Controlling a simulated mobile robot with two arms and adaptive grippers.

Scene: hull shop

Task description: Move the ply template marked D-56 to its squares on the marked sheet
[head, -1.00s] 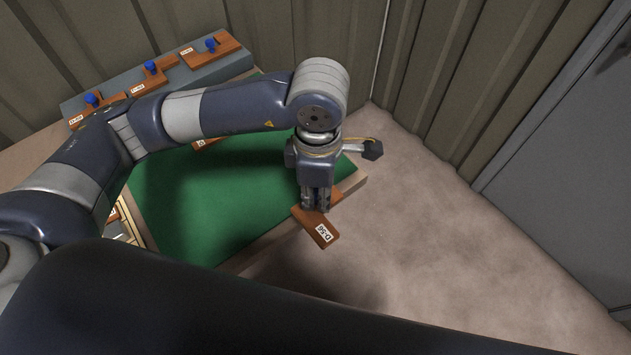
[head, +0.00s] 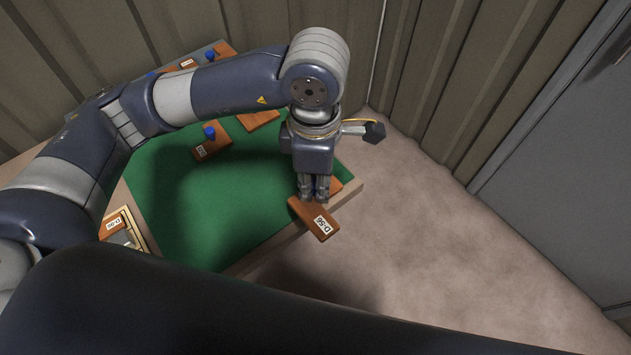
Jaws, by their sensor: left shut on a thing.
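The ply template marked D-56 (head: 314,219) is a flat brown piece with a white label. It is near the front right edge of the green-topped table, with its labelled end out past the edge. My left gripper (head: 314,198) is shut on it from above. Whether the template touches the table I cannot tell. My right gripper is not in view. I cannot make out a marked sheet with squares.
Another template (head: 212,143) with a blue knob and one plain brown piece (head: 260,119) lie on the green top (head: 200,225). A tray (head: 125,228) holding a labelled piece is at left. Several templates stand on a grey ledge behind. Bare floor is at right.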

